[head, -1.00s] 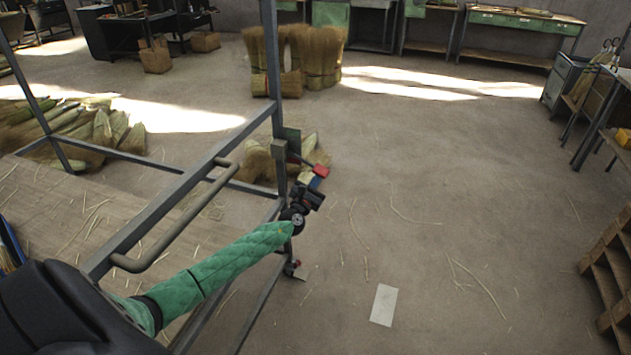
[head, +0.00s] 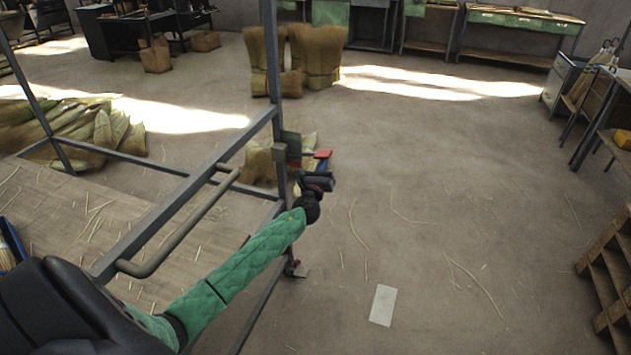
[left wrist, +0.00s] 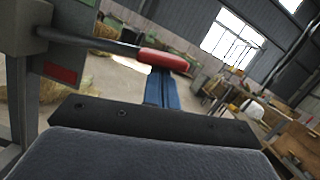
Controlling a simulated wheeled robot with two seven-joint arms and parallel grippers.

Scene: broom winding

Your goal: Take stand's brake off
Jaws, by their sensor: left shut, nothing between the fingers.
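The stand is a grey metal frame (head: 160,212) on the left of the head view. A plate (head: 291,143) on its near right post carries the brake lever, which has a red grip (head: 323,154). In the left wrist view the lever's red grip (left wrist: 163,60) sticks out on a dark rod from the post, and the plate shows a green patch above a red one (left wrist: 60,74). My left gripper (head: 325,181) is shut and empty just below the grip. Its blue fingertips (left wrist: 162,88) reach up to the grip's underside; I cannot tell whether they touch. My right gripper is not in view.
A bent pipe handle (head: 190,225) runs along the stand above my left forearm. A caster (head: 295,268) shows at the post's foot. Broom bundles (head: 315,55) stand behind.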

